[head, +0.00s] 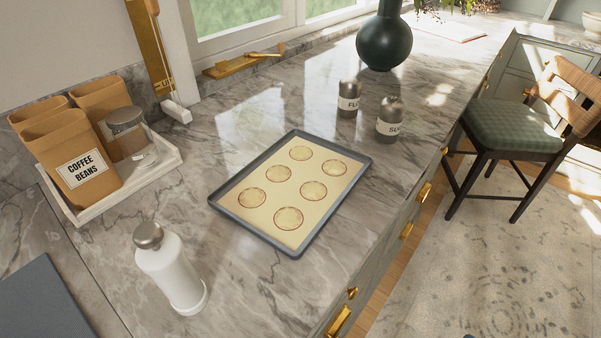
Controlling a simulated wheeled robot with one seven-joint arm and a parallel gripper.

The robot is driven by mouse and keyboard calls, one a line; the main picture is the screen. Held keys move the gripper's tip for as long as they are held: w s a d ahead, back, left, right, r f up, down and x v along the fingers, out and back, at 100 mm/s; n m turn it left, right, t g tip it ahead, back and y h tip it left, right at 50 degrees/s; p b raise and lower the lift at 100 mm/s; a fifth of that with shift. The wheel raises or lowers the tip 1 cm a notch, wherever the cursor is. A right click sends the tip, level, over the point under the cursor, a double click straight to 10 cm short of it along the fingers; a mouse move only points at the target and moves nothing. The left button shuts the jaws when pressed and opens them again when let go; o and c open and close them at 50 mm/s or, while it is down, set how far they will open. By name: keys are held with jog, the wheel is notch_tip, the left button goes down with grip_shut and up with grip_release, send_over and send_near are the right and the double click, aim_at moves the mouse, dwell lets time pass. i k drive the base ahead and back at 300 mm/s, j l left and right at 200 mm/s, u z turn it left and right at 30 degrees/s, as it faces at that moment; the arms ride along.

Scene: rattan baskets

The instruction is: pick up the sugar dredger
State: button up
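The sugar dredger (390,120) stands upright on the marble counter, near its right edge. It is a dark glass shaker with a rounded metal top and a pale label on which "SU" can be read. A similar shaker, the flour dredger (348,98), stands just behind it to the left, with a label starting "FL". A small gap shows between the two. My gripper is not in view.
A baking tray (222,206) with several round pieces lies in front-left of the dredgers. A dark green vase (383,42) stands behind them. A white bottle (172,270) and a white tray (168,158) with bags are left. A chair (512,128) stands right of the counter.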

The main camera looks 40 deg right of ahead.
aim_at(393, 110)
jog(key=j+z, duration=0.25)
jog(key=z, duration=0.2)
jog(key=k+j+z, duration=0.15)
jog(key=z, duration=0.3)
jog(key=k+j+z, duration=0.1)
jog(key=j+z, duration=0.15)
jog(key=z, duration=0.2)
